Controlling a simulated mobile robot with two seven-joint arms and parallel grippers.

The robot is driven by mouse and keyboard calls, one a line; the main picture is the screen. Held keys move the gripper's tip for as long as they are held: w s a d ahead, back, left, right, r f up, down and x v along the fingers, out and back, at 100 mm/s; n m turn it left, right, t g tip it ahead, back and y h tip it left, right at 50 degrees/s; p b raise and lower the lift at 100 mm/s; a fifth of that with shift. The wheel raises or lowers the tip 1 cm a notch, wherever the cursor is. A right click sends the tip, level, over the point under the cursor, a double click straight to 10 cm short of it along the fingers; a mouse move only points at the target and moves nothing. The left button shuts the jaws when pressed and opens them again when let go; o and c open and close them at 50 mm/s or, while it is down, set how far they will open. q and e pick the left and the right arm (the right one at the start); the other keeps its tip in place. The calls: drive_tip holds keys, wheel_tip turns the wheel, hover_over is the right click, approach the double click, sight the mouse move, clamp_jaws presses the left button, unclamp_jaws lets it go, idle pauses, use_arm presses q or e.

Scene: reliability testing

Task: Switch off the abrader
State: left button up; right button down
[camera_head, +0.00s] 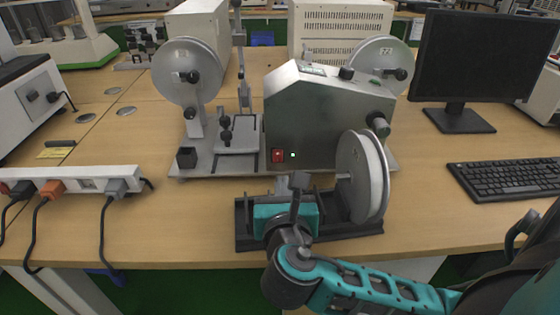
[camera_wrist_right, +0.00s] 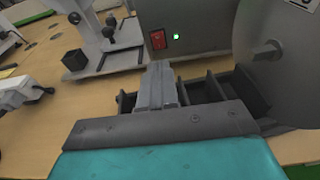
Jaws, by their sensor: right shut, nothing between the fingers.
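The abrader (camera_head: 315,115) is a grey machine with metal discs, standing on the wooden table. Its red power switch (camera_head: 278,155) is low on the front face, beside a lit green light (camera_head: 293,155). In the right wrist view the switch (camera_wrist_right: 158,40) and the lit green light (camera_wrist_right: 176,37) show just beyond the fingers. My right gripper (camera_head: 298,182) is shut and empty, in front of the switch and a little below and right of it. In the wrist view its fingertips (camera_wrist_right: 160,68) point at the machine, apart from the switch. My left gripper is not in view.
A dark tray (camera_head: 350,228) with a large reel (camera_head: 362,178) stands at the table's front edge, close around my right gripper. A white power strip (camera_head: 75,180) with plugs lies left. A monitor (camera_head: 485,60) and keyboard (camera_head: 510,177) stand right.

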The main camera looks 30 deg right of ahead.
sight(279, 155)
drive_tip(key=b+x, duration=0.2)
drive_tip(key=x, duration=0.7)
drive_tip(key=shift+w+d+f, duration=0.15)
drive_tip(key=shift+w+f, duration=0.05)
drive_tip(key=shift+w, duration=0.1)
drive_tip(key=shift+w+d, duration=0.1)
drive_tip(key=shift+w, duration=0.05)
